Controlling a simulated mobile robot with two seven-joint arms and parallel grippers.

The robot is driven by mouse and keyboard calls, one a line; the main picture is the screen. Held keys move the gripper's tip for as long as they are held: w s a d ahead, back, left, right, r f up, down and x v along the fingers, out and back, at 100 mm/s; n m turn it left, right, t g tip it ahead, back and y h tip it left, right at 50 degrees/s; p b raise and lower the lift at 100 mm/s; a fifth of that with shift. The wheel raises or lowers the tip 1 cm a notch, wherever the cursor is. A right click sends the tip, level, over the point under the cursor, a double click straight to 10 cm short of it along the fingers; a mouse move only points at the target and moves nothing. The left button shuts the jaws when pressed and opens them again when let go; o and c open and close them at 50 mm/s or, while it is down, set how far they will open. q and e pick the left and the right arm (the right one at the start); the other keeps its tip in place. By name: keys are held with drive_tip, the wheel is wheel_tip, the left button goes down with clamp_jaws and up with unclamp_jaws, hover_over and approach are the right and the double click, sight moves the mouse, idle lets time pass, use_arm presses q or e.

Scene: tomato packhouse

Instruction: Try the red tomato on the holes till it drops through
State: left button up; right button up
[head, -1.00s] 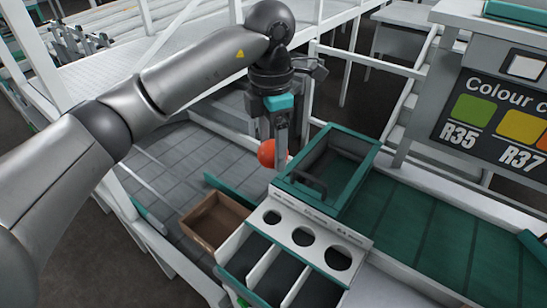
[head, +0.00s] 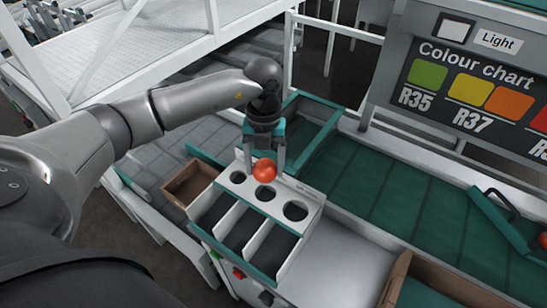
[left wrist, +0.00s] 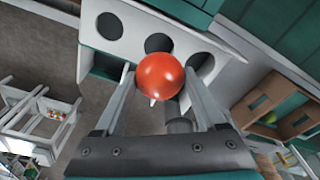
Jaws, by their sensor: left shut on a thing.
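The red tomato (head: 264,170) is held between the fingertips of my left gripper (head: 264,160), and it also shows in the left wrist view (left wrist: 160,76). The sizing plate (head: 280,205) is white with a row of three round holes. In the head view the tomato is above the plate near the middle hole (head: 265,193). The left hole (head: 238,177) and the right hole (head: 295,210) are empty. In the left wrist view the tomato covers part of the plate's edge. My right gripper is not in view.
Divided chutes (head: 240,228) slope down in front of the plate. A brown box (head: 190,184) stands to the left. A green conveyor (head: 390,190) runs behind and right, with a hinged green flap (head: 500,218). A cardboard carton (head: 398,275) is at lower right.

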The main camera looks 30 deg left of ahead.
use_arm(q)
drive_tip(key=shift+a+f+b, duration=0.1)
drive_tip(key=shift+f+b, duration=0.95)
drive_tip(key=shift+f, duration=0.35)
wheel_tip(320, 180, down, 2)
drive_tip(key=shift+f+b, duration=0.2)
drive_tip(key=shift+b, duration=0.75)
drive_tip(key=shift+f+b, duration=0.4)
drive_tip(key=shift+f, duration=0.15)
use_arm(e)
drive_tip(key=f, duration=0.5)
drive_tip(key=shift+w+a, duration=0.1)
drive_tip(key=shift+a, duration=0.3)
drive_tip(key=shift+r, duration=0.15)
use_arm(q)
drive_tip(key=o, duration=0.9)
drive_tip(key=shift+c, duration=0.2)
drive_tip(key=shift+r, duration=0.1)
